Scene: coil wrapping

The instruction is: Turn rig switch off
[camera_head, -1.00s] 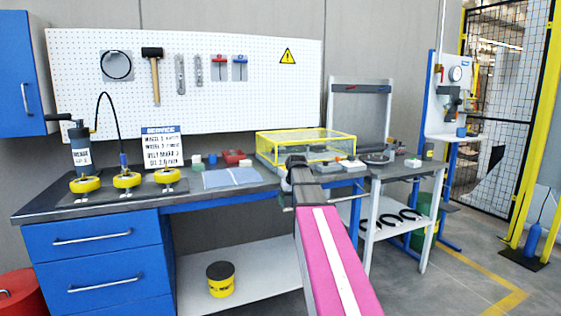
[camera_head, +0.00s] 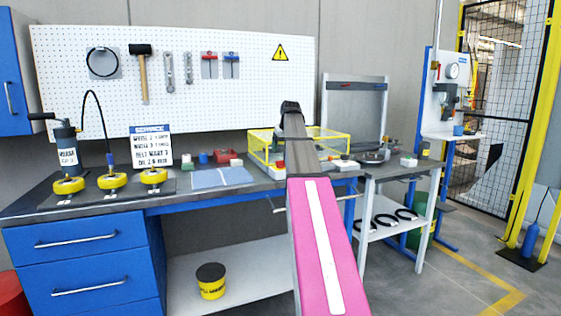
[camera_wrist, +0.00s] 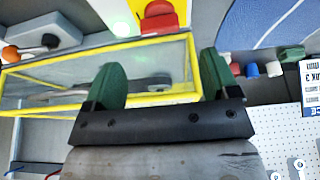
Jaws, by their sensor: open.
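My gripper (camera_wrist: 162,80) is open and empty in the wrist view, its green fingertips apart over a clear box with a yellow frame (camera_wrist: 60,69). In the head view my gripper end (camera_head: 291,108) is raised in front of the pegboard, and the same yellow-framed box (camera_head: 257,147) stands behind my arm, partly hidden. A white unit (camera_wrist: 45,38) with a black knob and an orange part is at upper left. I cannot tell which part is the rig switch.
A side table (camera_head: 385,173) stands at right. The pegboard (camera_head: 200,110) is behind.

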